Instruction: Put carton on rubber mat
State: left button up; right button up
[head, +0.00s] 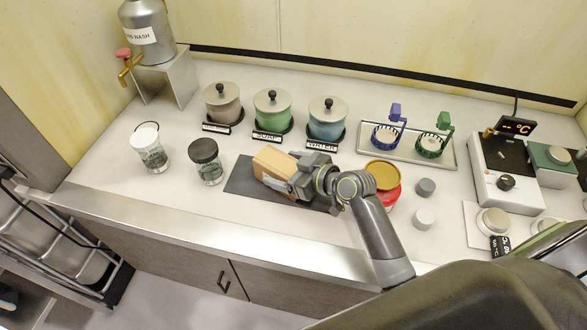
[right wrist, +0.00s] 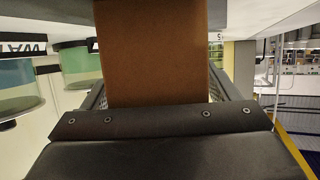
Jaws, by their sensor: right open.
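The tan carton (head: 270,162) lies on the dark rubber mat (head: 240,177) in the middle of the counter. My right gripper (head: 284,180) reaches in from the right at the carton, with its jaws open. In the right wrist view the brown carton (right wrist: 152,55) stands between the two fingers, close to the gripper's palm. The gripper and wrist hide part of the carton and the right part of the mat. My left gripper is not in view.
A black-lidded jar (head: 206,160) and a white-lidded jar (head: 149,147) stand left of the mat. Lidded canisters (head: 272,110) line up behind it. A red container with a yellow lid (head: 384,178) stands close right of my wrist. The counter's front strip is clear.

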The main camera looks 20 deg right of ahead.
jog(key=b+v, duration=0.1)
jog(key=v, duration=1.1)
jog(key=shift+b, duration=0.4)
